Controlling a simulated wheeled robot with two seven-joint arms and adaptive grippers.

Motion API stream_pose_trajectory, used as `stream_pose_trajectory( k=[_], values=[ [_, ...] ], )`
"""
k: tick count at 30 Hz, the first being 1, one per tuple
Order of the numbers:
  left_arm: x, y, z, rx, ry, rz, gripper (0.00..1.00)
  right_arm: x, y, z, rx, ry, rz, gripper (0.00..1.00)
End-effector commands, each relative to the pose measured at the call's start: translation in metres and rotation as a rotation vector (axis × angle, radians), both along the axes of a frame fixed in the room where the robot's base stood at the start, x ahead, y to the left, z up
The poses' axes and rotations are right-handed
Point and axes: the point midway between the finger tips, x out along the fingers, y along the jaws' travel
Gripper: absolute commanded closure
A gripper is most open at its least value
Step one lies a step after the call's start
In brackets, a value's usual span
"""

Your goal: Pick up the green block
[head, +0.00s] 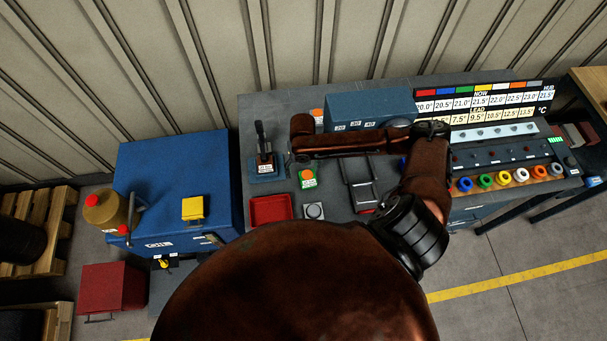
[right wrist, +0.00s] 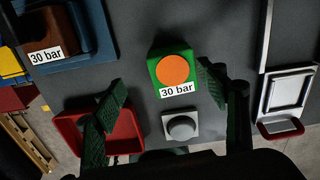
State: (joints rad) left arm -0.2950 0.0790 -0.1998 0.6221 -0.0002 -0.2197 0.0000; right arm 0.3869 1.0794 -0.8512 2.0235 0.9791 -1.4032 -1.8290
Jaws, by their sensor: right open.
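The green block (head: 308,179) stands on the dark grey bench top, with an orange disc on top and a white label. In the right wrist view the green block (right wrist: 155,75) shows near the middle, and its label reads "30 bar". My right gripper (right wrist: 162,100) is open above the bench, its two dark green fingers apart and nothing between them touching. The block appears between and just beyond the fingertips, nearer the right finger. In the head view my right gripper (head: 298,158) is mostly hidden under my forearm, just behind the block. My left gripper is not in view.
A red tray (head: 270,209) and a grey square with a round button (head: 314,211) lie in front of the block. A lever on a blue base (head: 265,165) stands to the left. A metal frame (head: 361,183) is to the right. A blue box (head: 370,108) stands behind.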

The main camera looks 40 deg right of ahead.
Motion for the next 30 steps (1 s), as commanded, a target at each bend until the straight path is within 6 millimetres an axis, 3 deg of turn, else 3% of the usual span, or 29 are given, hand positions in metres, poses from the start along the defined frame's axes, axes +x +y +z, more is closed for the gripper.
stream_pose_trajectory(
  k=[5, 11, 15, 23, 30],
  values=[
    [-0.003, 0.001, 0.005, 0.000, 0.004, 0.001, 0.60, -0.008, -0.007, -0.018, -0.001, 0.004, -0.013, 0.33],
    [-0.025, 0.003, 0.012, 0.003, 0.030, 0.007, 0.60, -0.010, -0.011, -0.047, 0.000, 0.003, -0.015, 0.33],
    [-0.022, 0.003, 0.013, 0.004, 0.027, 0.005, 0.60, -0.010, -0.010, -0.061, -0.001, 0.001, -0.012, 0.33],
    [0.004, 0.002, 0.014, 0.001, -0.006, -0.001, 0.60, -0.009, -0.010, -0.063, -0.001, -0.001, -0.010, 0.33],
    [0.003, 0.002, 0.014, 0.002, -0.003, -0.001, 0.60, -0.008, -0.010, -0.063, -0.001, -0.001, -0.010, 0.50]
  ],
)
